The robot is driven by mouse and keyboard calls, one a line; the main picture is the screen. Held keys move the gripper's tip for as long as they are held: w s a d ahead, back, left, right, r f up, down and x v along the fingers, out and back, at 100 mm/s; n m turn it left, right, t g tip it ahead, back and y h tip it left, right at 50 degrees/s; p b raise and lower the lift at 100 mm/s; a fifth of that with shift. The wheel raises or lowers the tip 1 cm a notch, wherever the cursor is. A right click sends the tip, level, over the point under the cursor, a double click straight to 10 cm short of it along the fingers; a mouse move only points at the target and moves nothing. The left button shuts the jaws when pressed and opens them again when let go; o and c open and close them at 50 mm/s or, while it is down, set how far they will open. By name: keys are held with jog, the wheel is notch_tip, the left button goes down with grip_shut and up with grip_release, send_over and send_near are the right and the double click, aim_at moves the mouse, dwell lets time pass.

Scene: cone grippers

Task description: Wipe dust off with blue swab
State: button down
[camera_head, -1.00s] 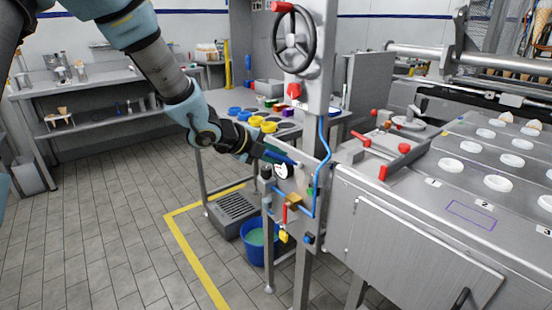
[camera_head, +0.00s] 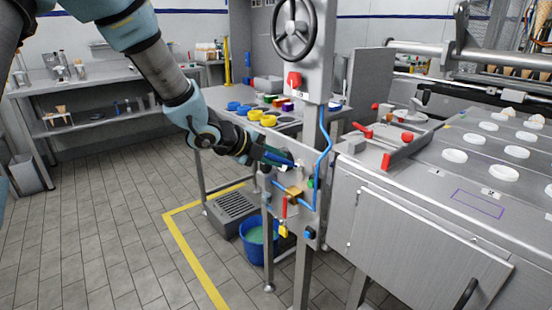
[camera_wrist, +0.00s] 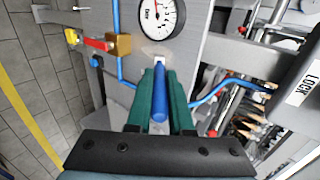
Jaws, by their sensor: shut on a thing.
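My gripper (camera_wrist: 163,88) is shut on the blue swab (camera_wrist: 160,102), with green fingers on either side of its handle. The swab's white tip (camera_wrist: 159,61) points at the grey metal panel (camera_wrist: 203,52), just below a round gauge (camera_wrist: 160,14). A faint brownish dusty patch (camera_wrist: 150,51) shows on the panel around the tip. The tip is at or very close to the panel; I cannot tell whether it touches. In the head view my gripper (camera_head: 272,157) is in front of the panel (camera_head: 311,190), and the gauge is not clearly visible there.
Blue pipes (camera_head: 324,150), a red-handled valve (camera_wrist: 97,44) and a yellow tag (camera_head: 283,230) are close around the panel. A hand wheel (camera_head: 294,28) is above. A blue bucket (camera_head: 256,238) stands below. The tiled floor at left is clear.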

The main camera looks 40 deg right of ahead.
jog(key=shift+f+b, duration=2.05)
jog(key=shift+f, duration=0.4)
jog(key=shift+r+p, duration=3.8)
jog(key=shift+r, duration=0.9)
notch_tip(320, 180, down, 9)
jog(key=b, duration=0.9)
jog(key=shift+f, duration=0.15)
jog(key=shift+a, duration=0.15)
jog(key=shift+w+a, duration=0.2)
jog(key=shift+a, duration=2.7)
jog(key=shift+a, duration=0.1)
jog(key=shift+w+a, duration=0.1)
jog(key=shift+a, duration=1.3)
